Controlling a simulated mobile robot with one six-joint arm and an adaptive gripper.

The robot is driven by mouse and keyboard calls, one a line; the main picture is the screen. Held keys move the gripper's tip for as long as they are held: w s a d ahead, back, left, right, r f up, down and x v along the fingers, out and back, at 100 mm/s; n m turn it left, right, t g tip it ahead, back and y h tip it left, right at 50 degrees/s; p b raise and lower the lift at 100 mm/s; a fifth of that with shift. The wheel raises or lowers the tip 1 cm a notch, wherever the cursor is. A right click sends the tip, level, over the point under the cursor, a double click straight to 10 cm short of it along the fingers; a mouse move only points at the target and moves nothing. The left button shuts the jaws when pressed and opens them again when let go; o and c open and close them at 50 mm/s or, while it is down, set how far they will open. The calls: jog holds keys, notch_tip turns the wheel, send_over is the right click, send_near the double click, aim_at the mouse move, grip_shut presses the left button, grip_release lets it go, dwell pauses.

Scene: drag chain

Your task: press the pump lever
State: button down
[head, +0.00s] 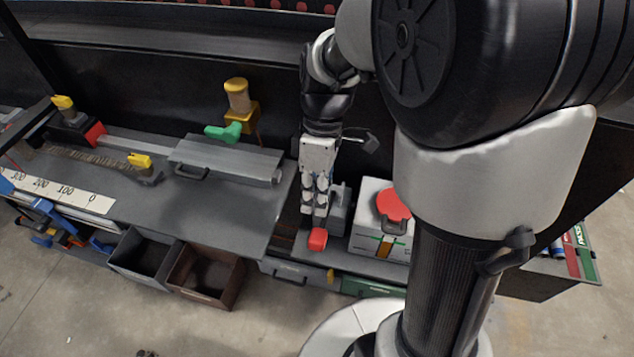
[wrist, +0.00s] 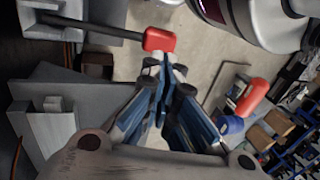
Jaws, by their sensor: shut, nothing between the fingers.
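The pump lever's red grip (head: 317,239) is at the front edge of the bench in the head view. In the wrist view the red grip (wrist: 159,39) ends a dark rod (wrist: 75,28) that comes in from the left. My gripper (head: 314,208) points down just above the grip in the head view. In the wrist view my gripper (wrist: 162,64) has its fingers together and empty, with the tips right by the grip. I cannot tell whether they touch it. The grey pump body (head: 340,209) stands behind my fingers and is partly hidden.
A grey bench plate (head: 235,215) lies to the left. Open bins (head: 205,276) hang below the front edge. Another red handle (wrist: 252,97) shows right in the wrist view.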

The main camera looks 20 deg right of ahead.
aim_at(312, 234)
jog(key=b+x, duration=0.1)
jog(key=x, duration=0.4)
jog(key=shift+s+a+f, duration=0.1)
jog(key=shift+f, duration=0.25)
